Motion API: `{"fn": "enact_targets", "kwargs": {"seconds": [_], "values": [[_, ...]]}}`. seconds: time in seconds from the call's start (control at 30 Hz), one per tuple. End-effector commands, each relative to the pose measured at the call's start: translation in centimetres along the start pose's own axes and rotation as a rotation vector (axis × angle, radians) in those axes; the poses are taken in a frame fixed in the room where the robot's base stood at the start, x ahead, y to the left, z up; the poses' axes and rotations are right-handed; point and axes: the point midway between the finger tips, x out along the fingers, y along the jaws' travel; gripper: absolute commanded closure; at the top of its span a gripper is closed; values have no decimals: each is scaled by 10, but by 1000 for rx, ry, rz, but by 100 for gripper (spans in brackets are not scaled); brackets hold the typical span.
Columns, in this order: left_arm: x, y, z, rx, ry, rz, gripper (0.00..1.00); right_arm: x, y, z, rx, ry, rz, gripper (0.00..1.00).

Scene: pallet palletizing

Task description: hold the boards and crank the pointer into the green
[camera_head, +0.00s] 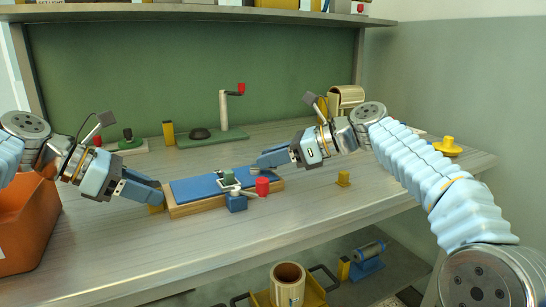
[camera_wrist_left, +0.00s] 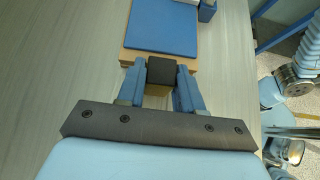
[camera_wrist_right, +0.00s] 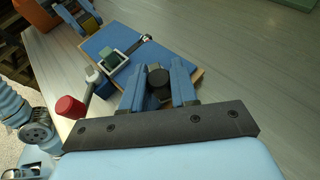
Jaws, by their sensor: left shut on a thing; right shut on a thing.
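A blue board (camera_head: 205,185) lies on a wooden board (camera_head: 185,209) on the bench. A small clamp (camera_head: 237,202) with a green block in a pale frame (camera_wrist_right: 112,60) sits at the front right edge; its crank ends in a red knob (camera_head: 262,187), which also shows in the right wrist view (camera_wrist_right: 69,107). My left gripper (camera_head: 157,193) is shut on a yellow block with a dark top (camera_wrist_left: 160,72) at the boards' left end. My right gripper (camera_head: 262,163) is shut on a dark round-topped post (camera_wrist_right: 158,77) at the right end. I cannot make out the pointer or a green zone.
An orange bin (camera_head: 25,220) stands at the left. A green stand with a red-tipped crank (camera_head: 222,115) is behind the boards. The bench front is clear.

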Motion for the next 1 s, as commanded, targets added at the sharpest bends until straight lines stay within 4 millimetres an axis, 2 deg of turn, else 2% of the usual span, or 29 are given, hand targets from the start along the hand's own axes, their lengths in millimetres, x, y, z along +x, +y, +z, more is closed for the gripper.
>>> {"fn": "enact_targets", "kwargs": {"seconds": [0.9, 0.93, 1.0], "values": [[3, 0, -2, -4, 4, -5, 100, 2, 4, 3, -3, -5, 9, 100], [3, 0, -2, -4, 4, -5, 100, 2, 4, 3, -3, -5, 9, 71], [3, 0, -2, -4, 3, -5, 100, 2, 4, 3, -3, -5, 9, 60]]}}
